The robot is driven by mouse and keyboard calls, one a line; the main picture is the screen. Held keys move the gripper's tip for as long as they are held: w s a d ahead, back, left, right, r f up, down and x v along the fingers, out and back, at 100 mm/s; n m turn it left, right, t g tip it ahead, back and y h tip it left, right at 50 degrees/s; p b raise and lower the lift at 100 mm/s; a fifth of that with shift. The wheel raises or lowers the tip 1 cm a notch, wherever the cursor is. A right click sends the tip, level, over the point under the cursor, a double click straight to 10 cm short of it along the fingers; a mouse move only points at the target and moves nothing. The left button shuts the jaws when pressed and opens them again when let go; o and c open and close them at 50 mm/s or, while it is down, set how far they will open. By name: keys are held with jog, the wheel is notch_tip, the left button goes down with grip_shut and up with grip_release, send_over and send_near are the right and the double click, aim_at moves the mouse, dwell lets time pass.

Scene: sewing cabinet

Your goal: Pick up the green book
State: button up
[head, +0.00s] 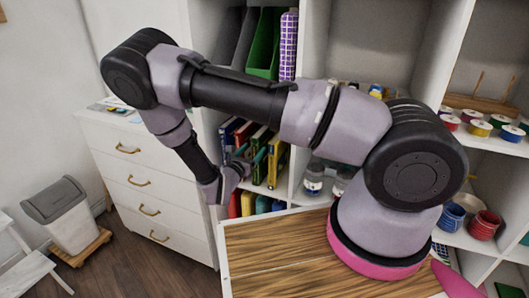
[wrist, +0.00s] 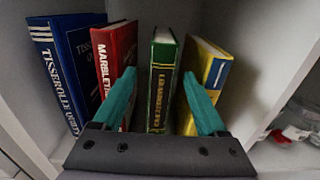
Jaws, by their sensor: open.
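The green book (wrist: 162,85) with gold spine lettering stands upright in a shelf compartment, third from the left in a row of books. It also shows in the head view (head: 262,136), partly covered by my gripper. My gripper (wrist: 159,77) is open in front of the row. Its teal left finger overlaps the red book (wrist: 117,50), and its right finger overlaps the yellow book (wrist: 212,66). The green spine lies between the two fingers in the wrist view. I cannot tell whether either finger touches a book. The gripper (head: 248,156) also shows in the head view.
A blue book (wrist: 66,75) leans at the left of the row. Gaps separate the green book from its neighbours. More books (head: 262,204) stand on the shelf below. Jars (head: 313,178) stand in the compartment to the right. A white drawer cabinet (head: 140,185) is at left.

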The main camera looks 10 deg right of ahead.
jog(key=x, duration=0.7)
jog(key=shift+w+d, duration=0.25)
grip_shut()
dwell(1.1)
